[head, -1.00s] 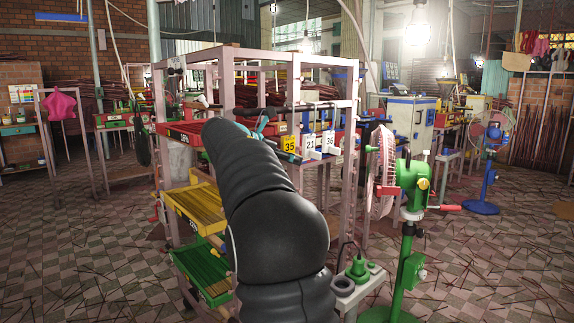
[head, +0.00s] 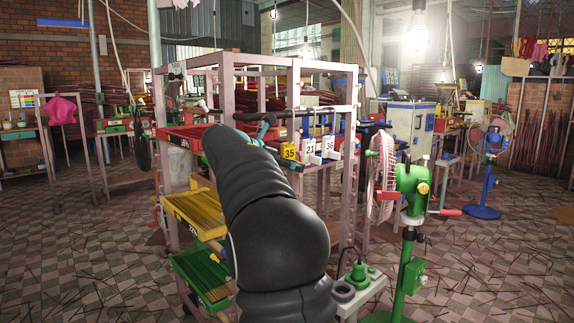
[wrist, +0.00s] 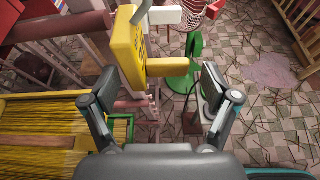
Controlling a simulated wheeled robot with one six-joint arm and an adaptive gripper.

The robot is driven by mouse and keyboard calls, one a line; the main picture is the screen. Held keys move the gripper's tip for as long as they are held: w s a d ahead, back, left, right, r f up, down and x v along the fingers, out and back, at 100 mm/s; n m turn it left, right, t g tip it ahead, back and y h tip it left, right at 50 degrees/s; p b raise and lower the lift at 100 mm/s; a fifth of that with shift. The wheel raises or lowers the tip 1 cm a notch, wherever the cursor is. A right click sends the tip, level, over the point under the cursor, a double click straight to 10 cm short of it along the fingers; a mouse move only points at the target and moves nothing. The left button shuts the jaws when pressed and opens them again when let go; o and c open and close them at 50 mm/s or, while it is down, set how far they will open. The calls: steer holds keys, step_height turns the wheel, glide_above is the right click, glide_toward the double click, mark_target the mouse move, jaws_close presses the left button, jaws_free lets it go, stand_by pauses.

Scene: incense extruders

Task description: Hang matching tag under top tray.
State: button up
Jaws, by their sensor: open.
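A yellow tag reading 35 (head: 289,152) hangs on the rack beside white tags reading 21 (head: 311,149) and 36 (head: 329,147). The red top tray (head: 172,134) sits left of my arm, its front label too small to read surely. In the wrist view my gripper (wrist: 157,92) is open and empty. The yellow tag (wrist: 126,48) is seen nearly edge-on ahead of the fingers, closer to the left one, with a yellow peg (wrist: 168,67) pointing right. I cannot tell whether a finger touches it. In the head view my arm hides most of the gripper.
A yellow tray (head: 196,212) and a green tray (head: 203,275) sit below the red one. The rack's pink posts (head: 228,90) stand close to my arm. Open tiled floor lies at left.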

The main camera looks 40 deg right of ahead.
steer(key=shift+f+b, duration=0.2)
steer(key=shift+b, duration=0.15)
steer(key=r+p+v, duration=0.1)
steer(key=v, duration=1.3)
steer(key=shift+s+d, duration=0.2)
steer(key=shift+s, duration=0.1)
